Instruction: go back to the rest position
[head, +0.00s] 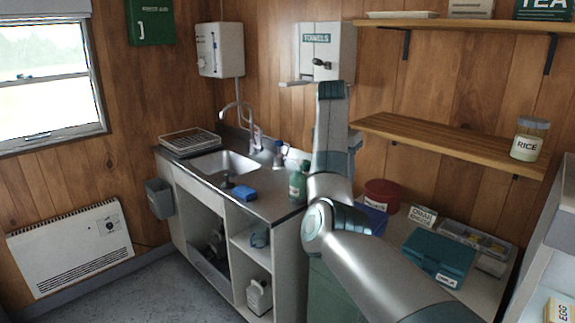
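My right arm (331,148) comes in from the lower right and rises in front of the towel dispenser (340,40) on the back wall. Its upper end, with a dark teal cap, overlaps the lower part of the dispenser in the picture. I cannot tell whether they touch. No fingers of my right gripper can be made out; they are hidden or out of frame. A dark lever (322,63) shows on the dispenser's front. My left arm and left gripper are not in view.
A counter with a sink (222,163), a green bottle (299,182) and a blue sponge (243,192) stands left of my arm. Right of it are a red tin (382,195), a teal box (440,255) and a wooden shelf (450,139) with a rice jar (529,139). The floor is clear at lower left.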

